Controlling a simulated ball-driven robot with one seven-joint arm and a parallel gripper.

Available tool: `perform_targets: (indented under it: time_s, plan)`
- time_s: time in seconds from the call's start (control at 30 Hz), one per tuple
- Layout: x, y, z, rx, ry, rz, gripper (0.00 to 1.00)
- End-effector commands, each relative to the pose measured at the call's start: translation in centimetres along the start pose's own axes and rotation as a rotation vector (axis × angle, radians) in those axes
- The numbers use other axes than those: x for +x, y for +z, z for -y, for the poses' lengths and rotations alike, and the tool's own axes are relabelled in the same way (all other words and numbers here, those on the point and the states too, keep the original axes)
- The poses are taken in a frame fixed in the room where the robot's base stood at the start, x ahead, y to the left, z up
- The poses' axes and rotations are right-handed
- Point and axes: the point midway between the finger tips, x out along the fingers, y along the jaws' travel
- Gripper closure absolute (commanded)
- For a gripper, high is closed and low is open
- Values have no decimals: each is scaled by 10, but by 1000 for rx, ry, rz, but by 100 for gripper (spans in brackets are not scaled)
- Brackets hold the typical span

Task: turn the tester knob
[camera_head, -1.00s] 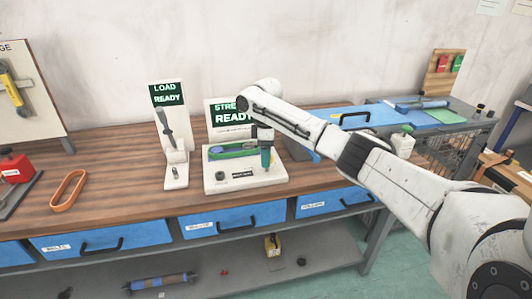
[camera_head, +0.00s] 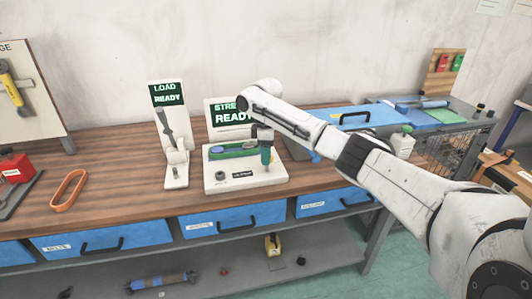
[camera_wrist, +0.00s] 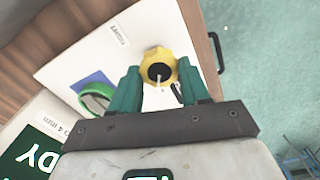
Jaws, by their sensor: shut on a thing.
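The tester (camera_head: 222,184) is a white box on the wooden bench, with a green and blue strip on top and a screen reading READY behind it. Its yellow knob (camera_wrist: 160,56) shows in the wrist view, with a dark centre and a pale line across it. My gripper (camera_head: 266,160) points down at the right part of the tester. In the wrist view, the green fingers of my gripper (camera_wrist: 159,84) are shut on the knob, one on each side. The head view does not show the knob clearly behind the fingers.
A white stand with a LOAD READY screen (camera_head: 167,94) and a lever is left of the tester. An orange loop (camera_head: 69,190) lies on the bench farther left. Blue drawers (camera_head: 235,220) line the bench front.

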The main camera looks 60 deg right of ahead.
Motion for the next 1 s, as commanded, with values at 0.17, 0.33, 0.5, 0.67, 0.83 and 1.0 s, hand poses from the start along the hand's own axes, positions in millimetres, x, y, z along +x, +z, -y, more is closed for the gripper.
perform_targets:
  time_s: [0.17, 0.33, 0.5, 0.67, 0.83, 1.0]
  plan:
    - [-2, -1, 1, 67, -4, -1, 85]
    - [-4, -1, 1, 185, -5, -1, 85]
    - [-4, -1, 0, 339, -5, 0, 85]
    - [-3, -1, 0, 491, -4, 1, 85]
    - [-2, 0, -1, 654, -4, 2, 85]
    - [-2, 0, -1, 815, -4, 1, 85]
